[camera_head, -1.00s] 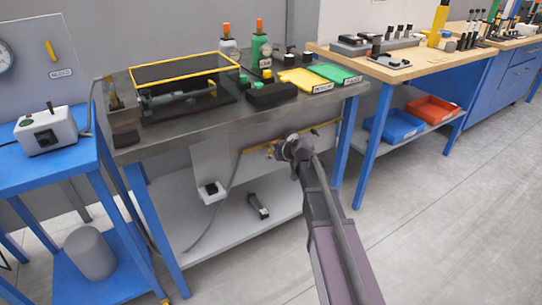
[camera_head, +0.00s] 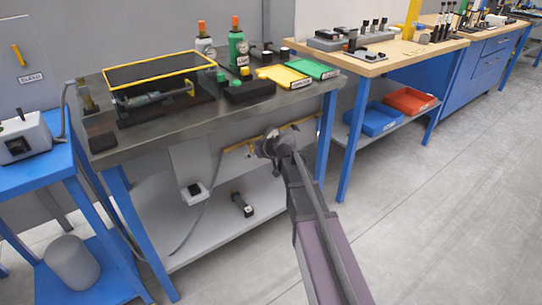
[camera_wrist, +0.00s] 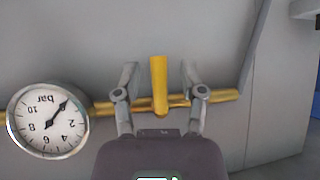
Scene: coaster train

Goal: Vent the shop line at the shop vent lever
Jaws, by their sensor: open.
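A yellow lever (camera_wrist: 159,85) on a yellow pipe (camera_wrist: 223,97) stands between my gripper's fingers in the wrist view. I see no label on it, so I cannot confirm it is the shop vent lever. My gripper (camera_wrist: 160,75) is open, one finger on each side of the lever, with visible gaps. In the head view my gripper (camera_head: 268,145) is at the pipe (camera_head: 300,124) below the bench's front edge, and it hides the lever. A round bar gauge (camera_wrist: 47,120) sits left of the lever and appears upside down; its needle points to the upper right.
The steel bench (camera_head: 150,137) overhangs the pipe and has a lower shelf (camera_head: 215,225). A cable hangs left of my gripper. A blue stand (camera_head: 40,178) is at the left, and a wooden-topped bench (camera_head: 400,60) is at the right. The floor at right is clear.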

